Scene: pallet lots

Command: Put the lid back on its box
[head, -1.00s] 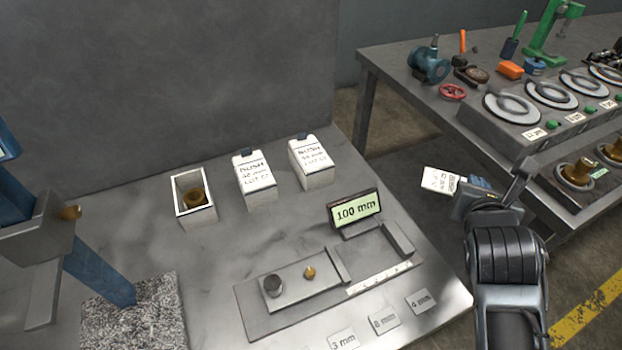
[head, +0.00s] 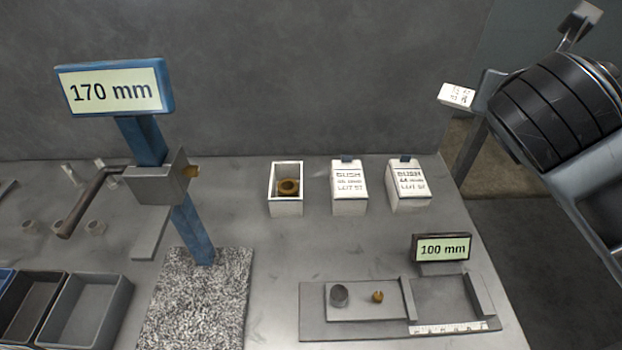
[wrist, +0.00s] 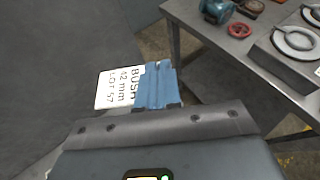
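The white lid (head: 457,95) is raised in the air at the upper right of the head view, held by my gripper (head: 480,92). In the wrist view the lid (wrist: 117,88) shows printing that reads about "BUSH 42 mm LOT 57". A blue part at the lid's edge meets my gripper (wrist: 157,85), which is shut on it; the exact contact is partly hidden. The open white box (head: 286,208) stands on the bench with a brass bush (head: 288,187) inside. My gripper is up and to the right of this box, well apart from it.
Two closed white boxes, the nearer (head: 349,190) and the farther right (head: 409,190), stand right of the open box. A "100 mm" display (head: 441,248), a blue post with a "170 mm" sign (head: 115,88) and grey bins (head: 88,308) are also there. The wall is behind.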

